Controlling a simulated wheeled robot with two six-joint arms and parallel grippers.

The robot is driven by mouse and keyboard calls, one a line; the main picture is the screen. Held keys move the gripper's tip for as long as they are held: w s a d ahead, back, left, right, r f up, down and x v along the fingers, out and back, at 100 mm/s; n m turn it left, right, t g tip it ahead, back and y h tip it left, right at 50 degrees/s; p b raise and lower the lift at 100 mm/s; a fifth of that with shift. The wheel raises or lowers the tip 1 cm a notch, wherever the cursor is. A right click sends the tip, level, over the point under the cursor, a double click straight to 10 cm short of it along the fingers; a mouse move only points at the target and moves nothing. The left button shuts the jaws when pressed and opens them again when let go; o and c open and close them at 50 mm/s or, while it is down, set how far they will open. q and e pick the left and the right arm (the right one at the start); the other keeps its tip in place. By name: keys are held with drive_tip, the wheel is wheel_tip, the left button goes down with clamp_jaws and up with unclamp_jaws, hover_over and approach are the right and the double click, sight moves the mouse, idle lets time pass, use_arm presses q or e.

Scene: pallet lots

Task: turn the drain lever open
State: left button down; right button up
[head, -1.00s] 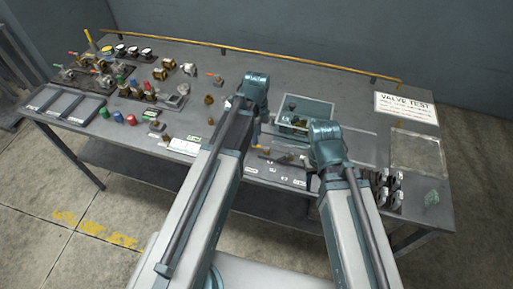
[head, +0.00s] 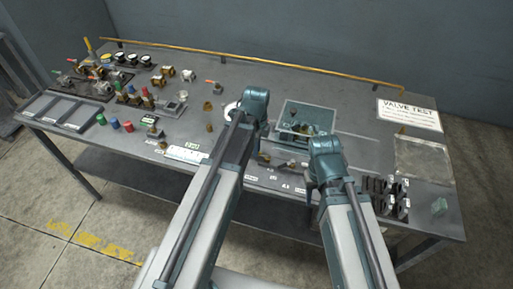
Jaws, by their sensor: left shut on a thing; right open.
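I cannot pick out the drain lever for certain. A teal open box (head: 291,104) stands in the middle of the bench, with small dark and brass parts inside that are too small to tell apart. My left gripper (head: 240,116) is at the left of this box, beside a pale round part (head: 229,110). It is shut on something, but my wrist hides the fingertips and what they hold. My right gripper (head: 318,150) is open at the near right corner of the box; its fingers are mostly hidden behind its wrist.
The grey bench (head: 230,80) has a brass rail (head: 250,64) along its back. Valves and gauges crowd its left end, beside grey trays (head: 73,108). A VALVE TEST sign (head: 409,114), a clear panel (head: 422,157) and dark racked parts (head: 386,196) are at the right. The back middle is clear.

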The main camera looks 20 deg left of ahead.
use_arm(q)
drive_tip(key=shift+s+n, duration=0.1)
drive_tip(key=shift+n, duration=0.2)
drive_tip(key=n, duration=0.1)
drive_tip(key=s+n, duration=0.1)
drive_tip(key=n, duration=0.1)
drive_tip(key=shift+s+d+n, duration=0.1)
drive_tip(key=shift+s+n, duration=0.1)
drive_tip(key=shift+n, duration=0.1)
drive_tip(key=n, duration=0.1)
drive_tip(key=s+n, duration=0.1)
drive_tip(key=n, duration=0.2)
drive_tip(key=shift+s+d+n, duration=0.15)
drive_tip(key=shift+d+n, duration=0.15)
drive_tip(key=shift+d, duration=0.1)
drive_tip(key=n, duration=0.2)
drive_tip(key=s+d+n, duration=0.1)
drive_tip(key=n, duration=0.1)
drive_tip(key=shift+d, duration=0.15)
drive_tip(key=shift+s+d+n, duration=0.1)
drive_tip(key=shift+d+n, duration=0.15)
drive_tip(key=shift+n, duration=0.6)
drive_tip(key=shift+w+d+n, duration=0.1)
drive_tip(key=shift+d+n, duration=0.15)
drive_tip(key=shift+n, duration=0.65)
drive_tip(key=shift+s+d+n, duration=0.1)
drive_tip(key=shift+d+n, duration=0.15)
drive_tip(key=shift+n, duration=0.6)
